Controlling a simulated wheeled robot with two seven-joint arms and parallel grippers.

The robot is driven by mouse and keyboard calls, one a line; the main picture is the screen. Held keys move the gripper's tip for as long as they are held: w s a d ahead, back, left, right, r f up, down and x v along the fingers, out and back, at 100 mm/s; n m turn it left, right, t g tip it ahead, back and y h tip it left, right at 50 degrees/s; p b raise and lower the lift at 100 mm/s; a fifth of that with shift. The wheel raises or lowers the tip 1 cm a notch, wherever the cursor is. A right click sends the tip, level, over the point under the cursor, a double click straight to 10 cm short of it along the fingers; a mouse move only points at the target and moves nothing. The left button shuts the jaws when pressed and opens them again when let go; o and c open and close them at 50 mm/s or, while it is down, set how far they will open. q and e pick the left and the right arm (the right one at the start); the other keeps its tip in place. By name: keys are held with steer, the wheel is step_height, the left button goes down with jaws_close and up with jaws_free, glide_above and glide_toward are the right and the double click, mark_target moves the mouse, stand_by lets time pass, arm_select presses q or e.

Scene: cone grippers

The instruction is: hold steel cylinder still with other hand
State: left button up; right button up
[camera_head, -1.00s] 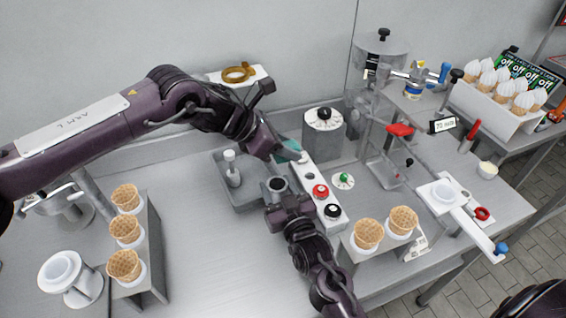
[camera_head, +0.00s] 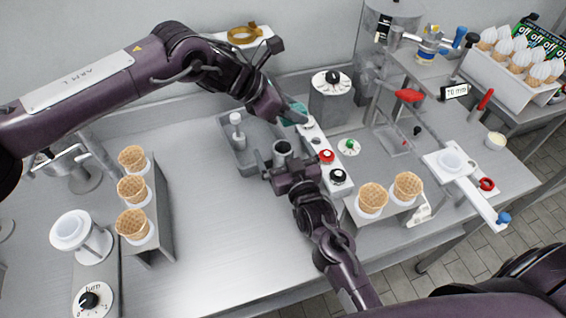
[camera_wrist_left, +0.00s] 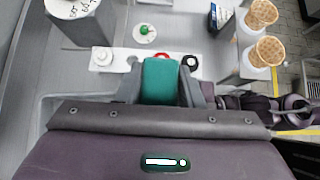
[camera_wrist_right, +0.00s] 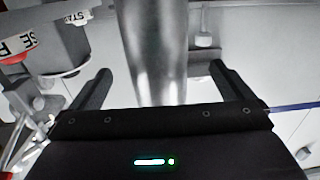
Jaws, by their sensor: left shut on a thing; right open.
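The steel cylinder (camera_head: 282,148) is a grey upright tube with a dark open top, beside the white button panel. In the right wrist view the shiny cylinder (camera_wrist_right: 155,45) stands between the two fingers, with a gap on each side. My right gripper (camera_head: 285,154) is open around it; its fingers also show in the right wrist view (camera_wrist_right: 160,72). My left gripper (camera_head: 291,110) is shut on a teal block (camera_wrist_left: 160,80) above the panel's far end, just behind the cylinder. The block's lower end is hidden.
A grey tray (camera_head: 240,158) with a white-topped bottle (camera_head: 236,130) lies left of the cylinder. The button panel (camera_head: 322,142) and a cone stand (camera_head: 390,212) are at right. Another cone stand (camera_head: 160,225) is at left. The front middle of the table is clear.

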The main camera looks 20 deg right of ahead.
steer(key=s, duration=1.2)
steer(key=shift+d, duration=0.4)
